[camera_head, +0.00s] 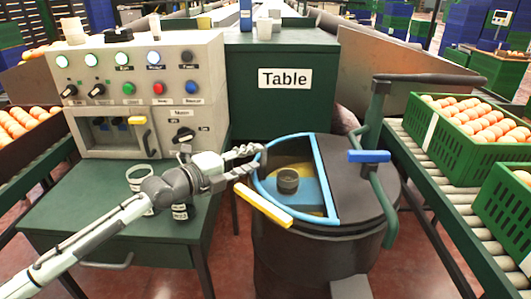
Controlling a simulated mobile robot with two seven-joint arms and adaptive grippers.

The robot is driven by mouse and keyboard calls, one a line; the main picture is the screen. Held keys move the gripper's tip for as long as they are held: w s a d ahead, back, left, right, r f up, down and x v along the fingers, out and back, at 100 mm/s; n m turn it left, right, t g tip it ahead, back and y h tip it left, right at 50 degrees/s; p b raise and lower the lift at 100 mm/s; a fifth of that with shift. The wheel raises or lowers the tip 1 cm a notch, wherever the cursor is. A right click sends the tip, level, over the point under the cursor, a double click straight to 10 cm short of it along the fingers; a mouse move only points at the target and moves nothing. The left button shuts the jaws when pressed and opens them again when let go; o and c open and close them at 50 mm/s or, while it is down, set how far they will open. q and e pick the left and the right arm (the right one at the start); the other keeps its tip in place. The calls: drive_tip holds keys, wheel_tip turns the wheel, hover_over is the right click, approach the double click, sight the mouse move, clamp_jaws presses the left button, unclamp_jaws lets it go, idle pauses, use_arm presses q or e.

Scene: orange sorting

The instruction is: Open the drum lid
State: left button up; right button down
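The dark drum (318,240) stands on the floor at the centre. A flat dark lid part (356,185) covers its right half. The left half has a blue-edged section (327,172), through which yellow and blue surfaces and a dark round cup-like object (288,181) show. I cannot tell whether this section is open or clear-covered. A yellow handle bar (263,205) slants at the drum's front left. My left gripper (261,159) is at the drum's left rim, above the yellow bar, its fingers apart with nothing seen between them. My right gripper is out of view.
A green pipe (377,140) with a blue grip (369,156) rises beside the drum. Green crates (455,160) of oranges sit on the right conveyor.

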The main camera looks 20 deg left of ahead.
sight(264, 154)
use_arm(q)
drive_tip(key=shift+x, duration=2.3)
clamp_jaws()
